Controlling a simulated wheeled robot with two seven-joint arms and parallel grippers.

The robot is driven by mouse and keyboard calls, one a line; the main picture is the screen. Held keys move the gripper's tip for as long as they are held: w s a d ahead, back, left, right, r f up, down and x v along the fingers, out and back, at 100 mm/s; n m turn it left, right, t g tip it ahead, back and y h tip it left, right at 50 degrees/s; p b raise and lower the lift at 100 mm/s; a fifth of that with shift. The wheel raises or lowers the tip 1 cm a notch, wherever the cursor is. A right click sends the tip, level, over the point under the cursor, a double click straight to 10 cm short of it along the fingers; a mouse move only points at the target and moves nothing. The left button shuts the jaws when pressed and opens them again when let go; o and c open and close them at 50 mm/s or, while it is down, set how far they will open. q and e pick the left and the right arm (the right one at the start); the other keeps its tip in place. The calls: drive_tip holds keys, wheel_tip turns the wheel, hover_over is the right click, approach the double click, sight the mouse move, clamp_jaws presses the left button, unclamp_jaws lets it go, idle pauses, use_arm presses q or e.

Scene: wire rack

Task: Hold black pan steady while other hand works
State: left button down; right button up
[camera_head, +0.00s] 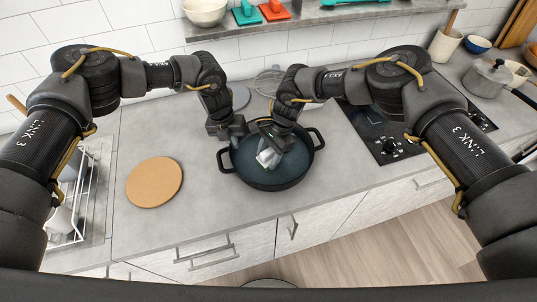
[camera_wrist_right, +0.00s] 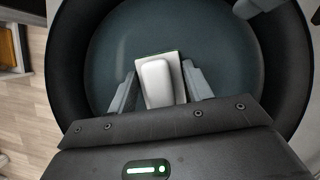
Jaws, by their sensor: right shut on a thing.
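The black pan (camera_head: 290,172) sits on the grey counter, with a loop handle at its left and right. Its blue-grey inside fills much of the right wrist view (camera_wrist_right: 110,50). My right gripper (camera_head: 268,156) reaches down into the pan. It is shut on a white block with a thin green edge, likely a sponge (camera_wrist_right: 157,82), which lies between its two fingers over the pan floor. My left gripper (camera_head: 235,137) is at the pan's back left rim. Its fingers are too small and dark to tell whether they grip the rim.
A round wooden board (camera_head: 154,182) lies on the counter to the left of the pan. A white dish rack (camera_head: 82,195) stands at far left. A black cooktop (camera_head: 392,140) is to the right, with a metal pot (camera_head: 487,78) beyond. A shelf (camera_head: 320,17) runs along the back wall.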

drive_tip(key=shift+w+a, duration=0.1)
drive_tip(key=shift+a, duration=0.7)
drive_tip(key=shift+d, duration=0.1)
drive_tip(key=shift+s+d, duration=0.15)
drive_tip(key=shift+d, duration=0.6)
drive_tip(key=shift+s+d, duration=0.1)
drive_tip(key=shift+d, duration=0.6)
drive_tip(key=shift+s+d, duration=0.15)
drive_tip(key=shift+d, duration=0.6)
